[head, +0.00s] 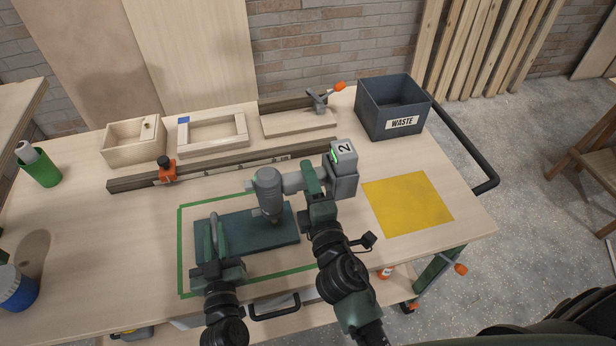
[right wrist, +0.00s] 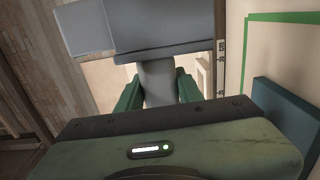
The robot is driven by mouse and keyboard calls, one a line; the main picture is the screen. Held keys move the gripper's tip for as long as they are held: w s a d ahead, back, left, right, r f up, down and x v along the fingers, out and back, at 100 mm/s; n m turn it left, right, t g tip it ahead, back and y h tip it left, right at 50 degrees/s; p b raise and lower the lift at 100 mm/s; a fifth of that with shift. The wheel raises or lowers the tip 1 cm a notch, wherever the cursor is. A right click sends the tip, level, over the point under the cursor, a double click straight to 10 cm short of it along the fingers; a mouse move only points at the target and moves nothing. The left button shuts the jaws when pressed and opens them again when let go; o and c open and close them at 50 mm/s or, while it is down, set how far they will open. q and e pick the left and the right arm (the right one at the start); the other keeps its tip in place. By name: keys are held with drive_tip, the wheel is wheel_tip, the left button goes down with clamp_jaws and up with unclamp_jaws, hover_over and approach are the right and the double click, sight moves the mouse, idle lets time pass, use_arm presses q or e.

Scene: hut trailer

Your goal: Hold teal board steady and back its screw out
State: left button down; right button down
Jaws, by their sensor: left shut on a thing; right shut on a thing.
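The teal board (head: 255,237) lies flat inside a green outline on the workbench. My left gripper (head: 216,264) is shut on the board at its front left; a grey curved piece (head: 213,232) rises there, and I cannot tell whether it is a handle. A grey power driver (head: 268,185) stands nose down over the board's right half. My right gripper (head: 313,182) is shut around the driver's grip, which also shows between the fingers in the right wrist view (right wrist: 158,82). The driver's block marked 2 (head: 343,168) is beyond the gripper. The screw is hidden under the driver's nose.
A dark WASTE bin (head: 396,122) stands at the back right, and a yellow square (head: 408,203) is bare. Behind the board are a rail with an orange-topped stop (head: 167,168), a wooden box (head: 134,144) and a frame (head: 212,150). Green and blue containers stand left.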

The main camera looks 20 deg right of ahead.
sight(346, 160)
drive_tip(key=shift+r, duration=0.1)
idle(0.4)
drive_tip(key=shift+r, duration=1.55)
drive_tip(key=d+r, duration=0.1)
drive_tip(key=d, duration=0.1)
drive_tip(key=d+r, duration=0.1)
drive_tip(key=d, duration=0.1)
drive_tip(key=d+r, duration=0.2)
drive_tip(key=d, duration=0.1)
use_arm(q)
drive_tip(key=c, duration=1.3)
unclamp_jaws()
drive_tip(key=s, duration=1.2)
